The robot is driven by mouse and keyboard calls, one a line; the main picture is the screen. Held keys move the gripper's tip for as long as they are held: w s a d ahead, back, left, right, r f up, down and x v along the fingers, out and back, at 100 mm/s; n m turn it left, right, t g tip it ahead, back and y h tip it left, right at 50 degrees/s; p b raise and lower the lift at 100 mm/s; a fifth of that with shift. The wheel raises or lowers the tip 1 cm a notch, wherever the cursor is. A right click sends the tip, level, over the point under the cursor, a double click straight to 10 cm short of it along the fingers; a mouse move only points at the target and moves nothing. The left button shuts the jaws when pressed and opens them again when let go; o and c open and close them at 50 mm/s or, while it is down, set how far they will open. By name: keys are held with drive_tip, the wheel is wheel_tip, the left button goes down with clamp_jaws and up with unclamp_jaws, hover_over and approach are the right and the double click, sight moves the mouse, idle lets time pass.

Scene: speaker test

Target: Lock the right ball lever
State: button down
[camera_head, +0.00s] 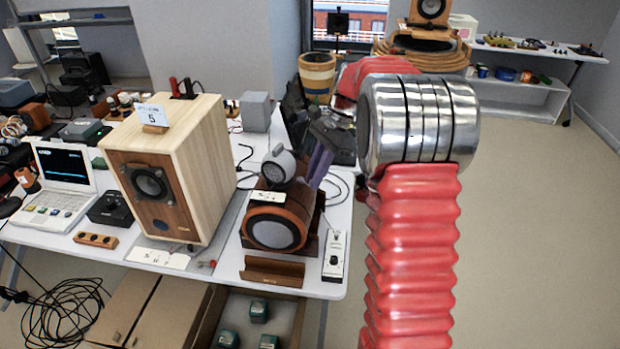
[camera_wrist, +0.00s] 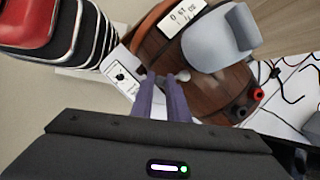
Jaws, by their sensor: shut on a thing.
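A round wooden speaker (camera_head: 278,228) with a grey front stands in a dark cradle on the white table in the head view. The wrist view shows its brown wooden body (camera_wrist: 215,90) from above. A small pale ball lever (camera_wrist: 184,75) shows on it at the fingertips. My gripper (camera_wrist: 163,76) has its two purple fingers down against the speaker's side and is shut at the ball lever; the exact grip is hard to see. In the head view my gripper (camera_head: 313,180) reaches the speaker from behind on the right, its tips partly hidden.
A tall wooden speaker (camera_head: 170,165) with a number card stands to the left. A grey round device (camera_head: 278,165) sits on the round speaker. A white switch box (camera_head: 335,256) and a wooden tray (camera_head: 273,272) lie at the table's front edge. Cables lie behind. The floor right is clear.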

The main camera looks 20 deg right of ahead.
drive_tip(key=shift+w+d+n+g+h, duration=0.15)
drive_tip(key=shift+w+d+n+g, duration=0.2)
drive_tip(key=shift+n, duration=0.8)
drive_tip(key=shift+w+d+n+g+h, duration=0.2)
drive_tip(key=shift+w+n+g, duration=0.25)
drive_tip(key=shift+n, duration=0.75)
drive_tip(key=shift+w+d+n+g+h, duration=0.15)
drive_tip(key=shift+w+d+n+g, duration=0.2)
drive_tip(key=shift+n, duration=0.8)
drive_tip(key=c, duration=1.7)
unclamp_jaws()
drive_tip(key=v, duration=0.7)
drive_tip(key=shift+w+r, duration=0.15)
